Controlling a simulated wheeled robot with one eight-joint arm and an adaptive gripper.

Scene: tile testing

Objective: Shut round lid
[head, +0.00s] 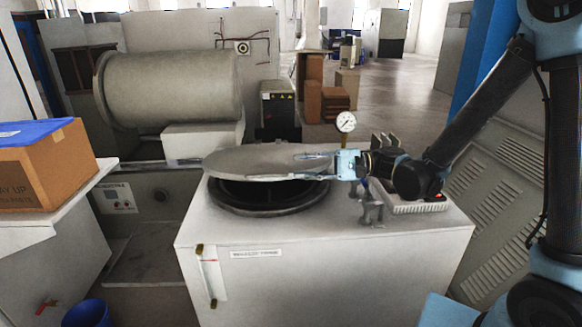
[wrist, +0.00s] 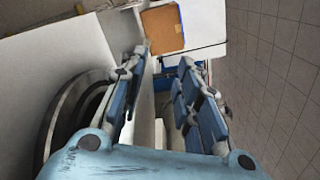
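The round lid (head: 245,159) is a grey disc in the head view, raised and slightly tilted above the dark round opening (head: 262,193) in the top of a white cabinet. A gap shows between the lid and the opening's rim. My gripper (head: 295,167) is at the lid's right side, one finger near its upper face and the other lower, by its underside. In the wrist view my gripper (wrist: 162,61) has its fingers spread apart. A thin pale strip between them may be the lid's edge. The opening's ring (wrist: 68,112) shows at left. Contact with the lid cannot be told.
The white cabinet (head: 330,275) carries a dial gauge (head: 346,122) and a metal bracket (head: 371,203) right of the opening. A cardboard box (head: 45,170) sits on a side counter at left. A blue bin (head: 88,314) stands below. A large horizontal cylinder (head: 170,88) is behind.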

